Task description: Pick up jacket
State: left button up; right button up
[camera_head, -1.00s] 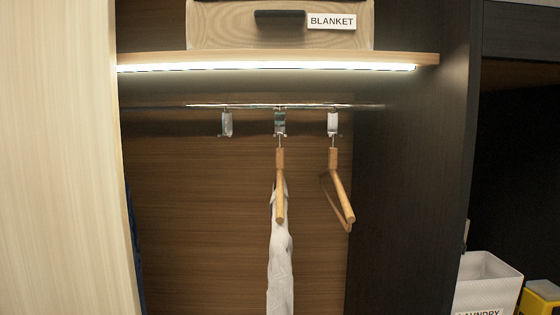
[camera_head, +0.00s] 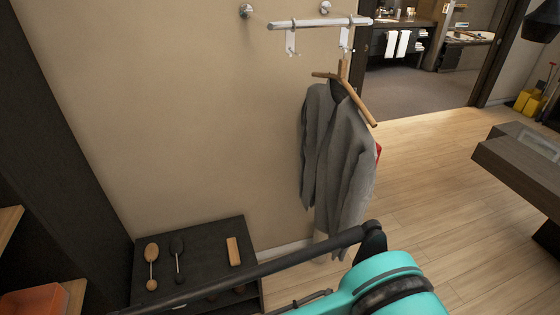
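A grey jacket (camera_head: 335,150) hangs on a wooden hanger (camera_head: 357,98) in the head view, right of the middle. The hanger is at the front end of a metal wall rail (camera_head: 318,23), under a white clip. The jacket's lower end is partly hidden by a dark bar and a teal shape at the bottom. Neither of my grippers shows in the head view, so whether they are open or shut cannot be seen.
A low black bench (camera_head: 205,245) with two brushes and a wooden block stands by the wall at the lower left. A dark table (camera_head: 520,160) is at the right. Wooden floor (camera_head: 430,190) is clear between the jacket and table. A bathroom doorway lies behind.

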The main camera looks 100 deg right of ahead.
aim_at(338, 154)
jog(key=z, duration=0.95)
jog(key=j+z, duration=0.1)
jog(key=z, duration=1.35)
jog(key=k+z, duration=0.1)
jog(key=z, duration=1.35)
